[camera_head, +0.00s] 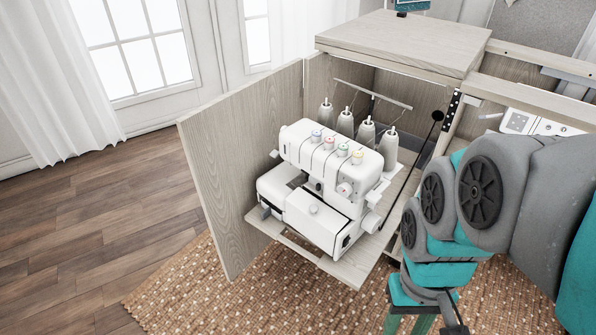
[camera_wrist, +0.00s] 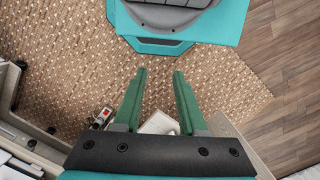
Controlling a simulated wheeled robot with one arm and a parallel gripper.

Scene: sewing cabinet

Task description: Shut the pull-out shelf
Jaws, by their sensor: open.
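The pull-out shelf (camera_head: 352,272) is a pale wood board extended out of the cabinet in the head view. A white overlock sewing machine (camera_head: 325,180) with several thread cones stands on it. My gripper (camera_head: 424,325) is low at the bottom of the head view, to the right of the shelf's front corner and apart from it, partly cut off. In the wrist view my gripper (camera_wrist: 160,75) shows two green fingers apart with nothing between them, pointing over the woven rug. A white part, too cropped to identify, shows between the finger bases.
The cabinet door (camera_head: 245,160) stands open to the left of the shelf. The cabinet top (camera_head: 400,42) is above and behind it. A woven rug (camera_head: 190,290) covers the floor in front. Wood flooring (camera_head: 90,220) at left is clear.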

